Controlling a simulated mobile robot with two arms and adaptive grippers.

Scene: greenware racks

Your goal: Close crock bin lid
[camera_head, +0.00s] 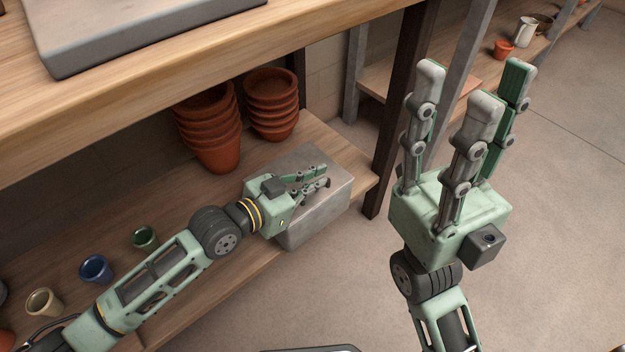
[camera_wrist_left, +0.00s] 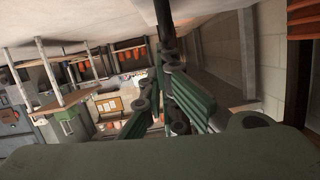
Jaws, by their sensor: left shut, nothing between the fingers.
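The crock bin (camera_head: 318,217) is a grey box on the lower wooden shelf, near the shelf's right end. Its grey top (camera_head: 299,160) looks flat and level, with no raised lid in sight; my gripper hides part of it. My left gripper (camera_head: 325,178) is shut and empty, low over the bin's top. I cannot tell whether it touches the top. The left wrist view shows its dark green fingers (camera_wrist_left: 172,85) close together, but not the bin clearly. My right gripper (camera_head: 466,92) is open and empty, fingers pointing up, over the floor right of the shelves.
Stacked terracotta pots (camera_head: 211,128) stand on the lower shelf behind my left arm, with another stack (camera_head: 271,104) beside them. Small glazed cups (camera_head: 96,268) stand at the lower left. The upper shelf (camera_head: 170,78) overhangs the bin's shelf. A dark post (camera_head: 397,115) rises at the right end.

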